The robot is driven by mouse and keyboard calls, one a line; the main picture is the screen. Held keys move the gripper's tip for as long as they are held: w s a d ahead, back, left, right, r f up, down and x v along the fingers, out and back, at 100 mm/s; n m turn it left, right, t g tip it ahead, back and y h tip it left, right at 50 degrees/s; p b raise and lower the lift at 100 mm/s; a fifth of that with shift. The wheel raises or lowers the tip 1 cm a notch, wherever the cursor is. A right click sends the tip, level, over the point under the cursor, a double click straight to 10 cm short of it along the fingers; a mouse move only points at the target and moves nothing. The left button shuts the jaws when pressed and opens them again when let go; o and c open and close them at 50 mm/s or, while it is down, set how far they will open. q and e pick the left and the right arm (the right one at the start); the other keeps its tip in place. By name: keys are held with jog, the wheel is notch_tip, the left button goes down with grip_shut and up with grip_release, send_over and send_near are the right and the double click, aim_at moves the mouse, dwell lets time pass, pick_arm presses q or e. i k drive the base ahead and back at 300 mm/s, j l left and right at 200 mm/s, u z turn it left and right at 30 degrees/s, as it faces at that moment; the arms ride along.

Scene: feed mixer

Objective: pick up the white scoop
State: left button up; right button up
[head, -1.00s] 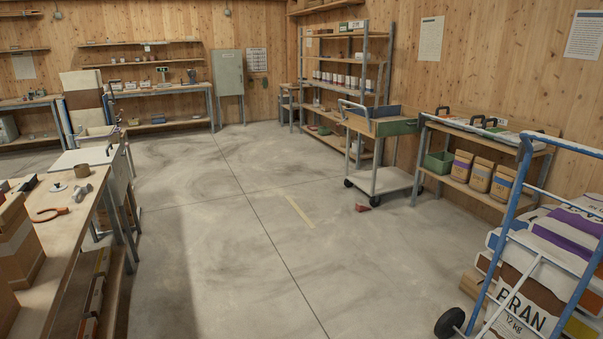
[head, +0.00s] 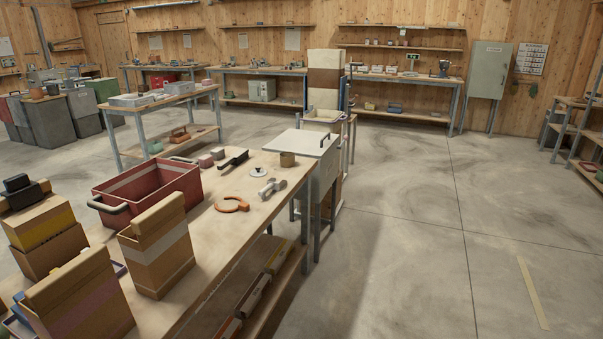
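I cannot pick out a white scoop for certain. A small pale grey, bone-shaped object (head: 271,187) lies on the near wooden workbench (head: 215,228), and I cannot tell whether it is a scoop. A small white disc (head: 258,172) with a dark centre lies just behind it. Neither of my grippers shows in the head view.
On the bench are a red crate (head: 125,182), cardboard boxes (head: 157,250), an orange ring-shaped tool (head: 231,204), a black tool (head: 233,159) and a brown roll (head: 287,159). A white-lidded cabinet (head: 300,143) adjoins its far end. Open concrete floor (head: 400,250) lies to the right.

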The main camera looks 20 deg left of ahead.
aim_at(273, 183)
jog(key=i+l+u, duration=0.1)
jog(key=i+u, duration=0.35)
jog(key=i, duration=0.15)
jog(key=i+l+u, duration=0.35)
jog(key=i+u, duration=0.15)
jog(key=i+l+u, duration=0.45)
jog(key=i+l, duration=0.1)
